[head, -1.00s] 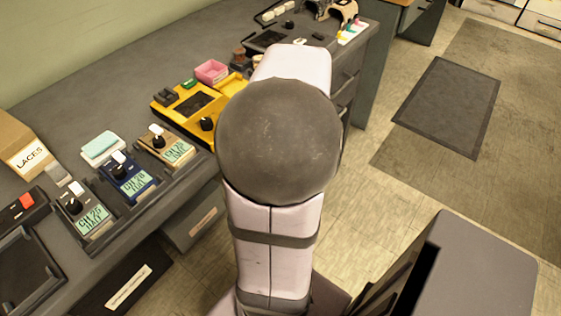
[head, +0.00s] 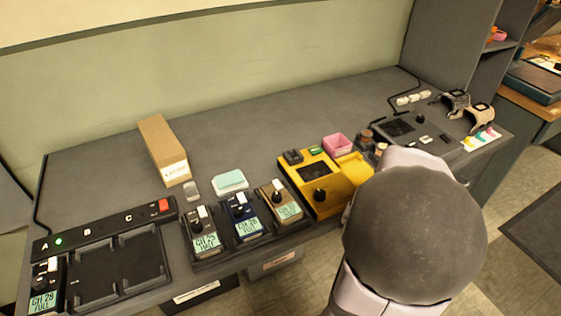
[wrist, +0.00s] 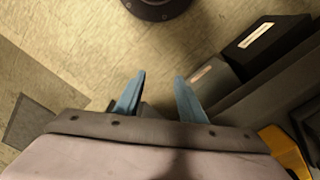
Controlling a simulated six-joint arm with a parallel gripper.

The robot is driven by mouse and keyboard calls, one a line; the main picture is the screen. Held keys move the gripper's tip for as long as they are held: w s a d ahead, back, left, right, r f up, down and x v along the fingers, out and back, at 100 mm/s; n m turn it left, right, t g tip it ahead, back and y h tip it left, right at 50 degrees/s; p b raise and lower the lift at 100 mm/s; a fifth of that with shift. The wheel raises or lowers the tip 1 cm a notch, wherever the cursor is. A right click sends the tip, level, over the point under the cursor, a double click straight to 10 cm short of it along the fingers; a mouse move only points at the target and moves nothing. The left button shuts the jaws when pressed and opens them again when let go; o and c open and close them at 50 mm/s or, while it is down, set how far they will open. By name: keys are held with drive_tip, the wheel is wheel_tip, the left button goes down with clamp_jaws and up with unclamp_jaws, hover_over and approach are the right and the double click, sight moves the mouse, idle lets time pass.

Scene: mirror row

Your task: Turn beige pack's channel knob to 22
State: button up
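The beige pack (head: 285,207) is in the head view, the rightmost of three packs side by side in a dark tray at the desk's front edge. It has a dark channel knob (head: 274,199), a white part beside it and a green display (head: 289,212) whose digits are too small to read surely. In the wrist view my gripper (wrist: 158,92) shows two blue fingers, spread apart with nothing between them. It points at the floor, away from the pack. In the head view my gripper is hidden; my arm fills the lower right, to the right of the pack.
A blue pack (head: 242,218) and a grey pack (head: 202,236) stand left of the beige one. A yellow device (head: 329,201) with a knob stands close on its right. A dock (head: 80,270) with A, B, C slots, a cardboard box (head: 160,145) and a pink bin (head: 337,144) are on the desk.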

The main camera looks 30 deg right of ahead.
drive_tip(key=w+a+r+n+p, duration=0.2)
drive_tip(key=a+r+n+p, duration=0.35)
drive_tip(key=r+p, duration=0.7)
drive_tip(key=w+a+r+n+p, duration=0.1)
drive_tip(key=a+r+n+p, duration=0.1)
drive_tip(key=a+r+p, duration=0.85)
drive_tip(key=w+a+r+n+p, duration=0.25)
drive_tip(key=a+r+p, duration=0.25)
drive_tip(key=r+p, duration=0.95)
drive_tip(key=m+g+y+b, duration=0.25)
drive_tip(key=m+b, duration=0.55)
drive_tip(key=b, duration=0.7)
approach(277, 194)
drive_tip(key=s+d+f, duration=0.2)
drive_tip(key=f, duration=0.1)
drive_tip(key=s+d+f, duration=0.1)
drive_tip(key=f, duration=0.1)
drive_tip(key=shift+s+d, duration=0.15)
drive_tip(key=shift+s, duration=0.2)
drive_tip(key=w+a+r+m+y, duration=0.2)
drive_tip(key=w+r+m, duration=0.1)
drive_tip(key=r+m, duration=0.15)
drive_tip(key=shift+w+p+x, duration=0.2)
drive_tip(key=shift+p+x, duration=0.65)
drive_tip(key=shift+x, duration=2.8)
drive_tip(key=shift+d+f, duration=0.1)
drive_tip(key=shift+d, duration=0.05)
drive_tip(key=shift+c, duration=0.6)
